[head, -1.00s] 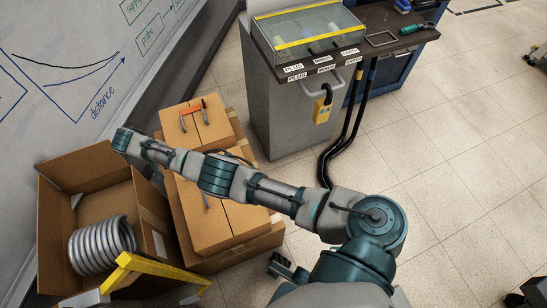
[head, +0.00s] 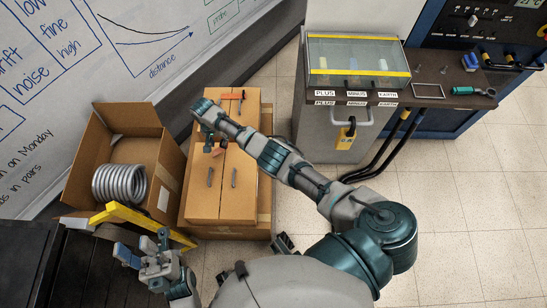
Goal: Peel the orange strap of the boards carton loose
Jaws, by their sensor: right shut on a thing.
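Brown cartons (head: 237,205) stand close together at the centre. A short orange strap (head: 232,96) with grey ends lies across the far part of the carton top. A second orange strap piece (head: 219,152) shows nearer, beside my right gripper (head: 209,146). My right arm reaches across from the lower right, and its gripper points down over the carton, shut on the nearer orange strap; its fingertips are partly hidden. Two grey bars lie on the top near it. My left gripper (head: 143,254) is at the lower left, open and empty, apart from the cartons. No carton label is readable.
An open carton (head: 174,170) holding a metal coil (head: 120,184) stands left, with a yellow bar (head: 140,222) in front. A dark surface (head: 75,270) lies lower left. A grey cabinet with a glass-topped box (head: 358,62) stands right.

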